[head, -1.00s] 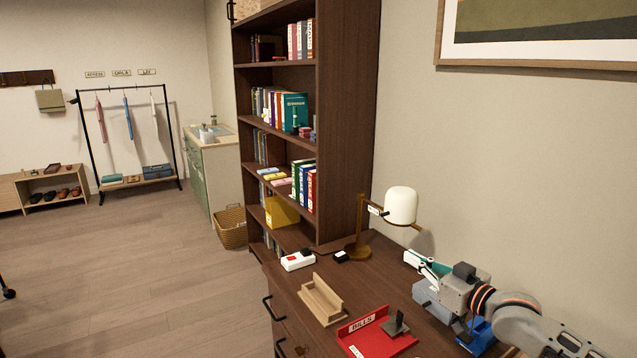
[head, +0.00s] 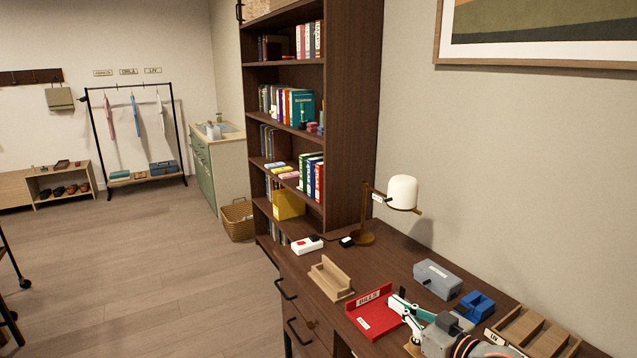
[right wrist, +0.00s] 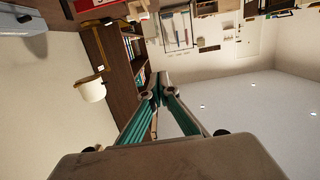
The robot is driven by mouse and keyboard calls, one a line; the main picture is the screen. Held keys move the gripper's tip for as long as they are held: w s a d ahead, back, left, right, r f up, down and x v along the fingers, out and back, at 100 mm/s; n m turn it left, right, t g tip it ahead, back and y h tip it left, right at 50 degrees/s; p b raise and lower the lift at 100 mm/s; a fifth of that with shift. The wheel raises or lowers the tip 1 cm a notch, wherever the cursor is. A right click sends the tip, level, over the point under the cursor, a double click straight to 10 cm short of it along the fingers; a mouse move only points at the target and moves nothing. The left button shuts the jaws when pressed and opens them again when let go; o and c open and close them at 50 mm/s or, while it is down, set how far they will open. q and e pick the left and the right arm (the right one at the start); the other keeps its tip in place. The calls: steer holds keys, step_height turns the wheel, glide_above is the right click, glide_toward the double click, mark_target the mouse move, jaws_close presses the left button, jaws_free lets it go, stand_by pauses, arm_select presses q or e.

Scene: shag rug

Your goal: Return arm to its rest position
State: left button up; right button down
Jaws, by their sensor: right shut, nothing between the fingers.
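My right gripper (head: 408,318), with white and teal fingers, is low in the head view, in front of the right part of the red tray labelled BILLS (head: 365,322). It is shut and empty. In the right wrist view its fingers (right wrist: 160,80) come together at the tips, with the bookshelf and room beyond them. I cannot tell how high it is above the desk. My left gripper is not in view.
The dark desk (head: 395,265) holds a wooden holder (head: 330,280), a lamp (head: 402,193), a grey box (head: 437,279), a blue holder (head: 474,305) and a wooden compartment tray (head: 535,328). The bookshelf (head: 350,120) stands behind. Open floor (head: 150,270) lies left.

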steer(key=s+a+f+h, duration=0.1)
steer(key=s+a+f, duration=0.2)
steer(key=s+f, duration=0.65)
steer(key=s+d+f+m+g+h, duration=0.1)
steer(key=s+d+f+h, duration=0.1)
steer(key=s+f, duration=0.7)
steer(key=s+d+f+m+g+h, duration=0.1)
steer(key=s+d+f+g+h, duration=0.1)
steer(key=s+f, duration=0.7)
steer(key=s+d+h, duration=0.1)
steer(key=s, duration=0.5)
steer(key=shift+d+g, duration=0.25)
steer(key=shift+g, duration=0.05)
steer(key=shift+m, duration=0.3)
